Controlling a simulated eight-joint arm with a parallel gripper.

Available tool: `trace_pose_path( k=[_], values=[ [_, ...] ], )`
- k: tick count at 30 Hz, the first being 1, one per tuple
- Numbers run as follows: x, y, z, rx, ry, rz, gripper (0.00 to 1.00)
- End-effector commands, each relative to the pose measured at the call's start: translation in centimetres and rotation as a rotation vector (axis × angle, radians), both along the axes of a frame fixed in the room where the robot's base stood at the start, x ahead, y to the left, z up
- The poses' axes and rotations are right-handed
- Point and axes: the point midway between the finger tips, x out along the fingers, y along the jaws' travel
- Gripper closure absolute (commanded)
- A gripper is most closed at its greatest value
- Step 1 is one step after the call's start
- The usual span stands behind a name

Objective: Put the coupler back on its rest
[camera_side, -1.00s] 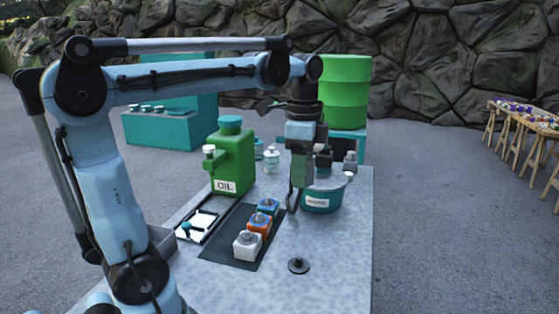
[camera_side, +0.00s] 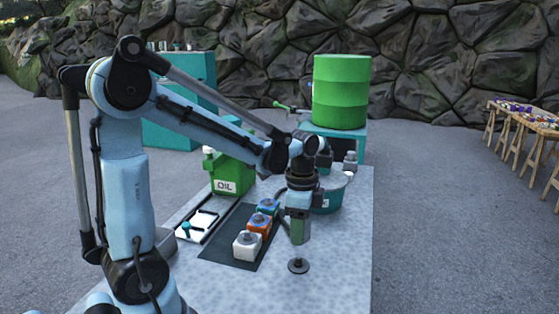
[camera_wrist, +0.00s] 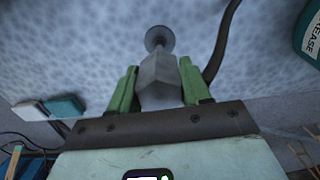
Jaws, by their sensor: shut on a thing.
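My gripper (camera_side: 298,238) points down above the front of the table. Its green fingers are shut on the grey faceted coupler (camera_wrist: 160,78), seen between them in the wrist view. In the side view the fingers mostly hide the coupler. The rest, a dark round disc with a small raised middle (camera_side: 298,266), lies on the table just below my gripper. It also shows past the coupler's end in the wrist view (camera_wrist: 158,37). Whether the coupler touches the rest I cannot tell. A dark hose (camera_wrist: 221,45) runs up beside the right finger in the wrist view.
A green oil can (camera_side: 228,175) and a teal grease tub (camera_side: 329,200) stand behind. The table (camera_side: 345,260) is clear right of the rest.

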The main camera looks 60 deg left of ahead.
Motion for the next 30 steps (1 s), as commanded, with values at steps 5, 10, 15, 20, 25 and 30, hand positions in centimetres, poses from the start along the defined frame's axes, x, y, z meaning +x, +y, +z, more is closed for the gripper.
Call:
trace_pose_path(
  k=[5, 10, 15, 20, 25, 30],
  values=[
    [0.0, 0.0, -1.3, 0.000, 0.000, 0.000, 0.93],
    [0.0, 0.0, -2.5, 0.000, 0.000, 0.000, 0.93],
    [0.0, 0.0, -3.8, 0.000, 0.000, 0.000, 0.93],
    [0.0, 0.0, -4.9, 0.000, 0.000, 0.000, 0.93],
    [0.0, 0.0, -6.1, 0.000, 0.000, 0.000, 0.93],
    [0.0, 0.0, -6.9, 0.000, 0.000, 0.000, 0.93]
  ],
)
